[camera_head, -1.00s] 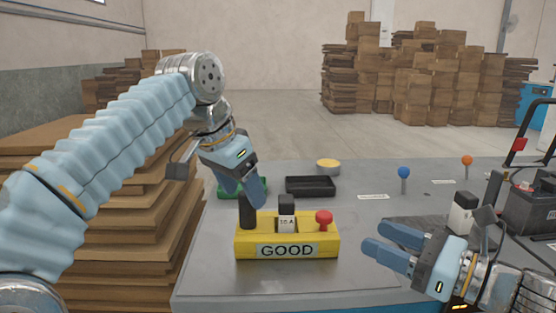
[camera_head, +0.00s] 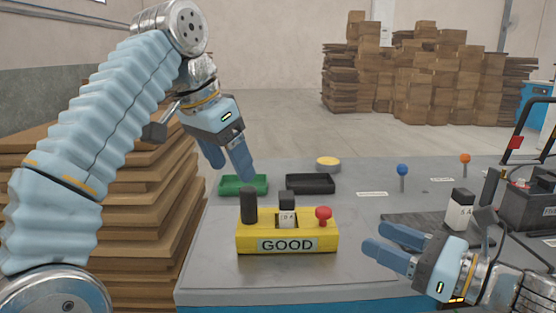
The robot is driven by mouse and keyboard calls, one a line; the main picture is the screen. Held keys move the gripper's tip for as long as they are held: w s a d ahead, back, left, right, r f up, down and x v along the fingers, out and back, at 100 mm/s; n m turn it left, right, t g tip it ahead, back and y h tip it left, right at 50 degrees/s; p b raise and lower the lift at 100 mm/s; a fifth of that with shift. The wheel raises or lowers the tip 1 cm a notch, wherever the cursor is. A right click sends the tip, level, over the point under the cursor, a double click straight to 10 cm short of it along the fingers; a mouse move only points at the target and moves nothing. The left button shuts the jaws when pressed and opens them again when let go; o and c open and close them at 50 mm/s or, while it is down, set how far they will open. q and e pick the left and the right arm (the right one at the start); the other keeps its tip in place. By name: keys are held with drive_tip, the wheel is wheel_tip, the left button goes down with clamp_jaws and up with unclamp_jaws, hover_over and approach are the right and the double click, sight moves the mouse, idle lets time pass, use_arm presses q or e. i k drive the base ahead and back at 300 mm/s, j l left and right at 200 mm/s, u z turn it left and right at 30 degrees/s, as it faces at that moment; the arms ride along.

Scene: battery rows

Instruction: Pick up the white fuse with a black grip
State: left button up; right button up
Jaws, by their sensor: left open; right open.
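A white fuse with a black grip (camera_head: 287,217) stands upright in the middle of the yellow block (camera_head: 245,243) labelled GOOD. My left gripper (camera_head: 231,170) is open and empty, above and left of the block, in front of the green tray. My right gripper (camera_head: 374,238) is open and empty, to the right of the block, pointing left.
The yellow block also carries a black post (camera_head: 249,206) and a red knob (camera_head: 323,214). Behind it are a green tray (camera_head: 243,192), a black tray (camera_head: 310,191) and a yellow round piece (camera_head: 328,161). A blue-ball post (camera_head: 402,171) stands farther right.

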sight(286, 213)
drive_tip(key=k, duration=0.95)
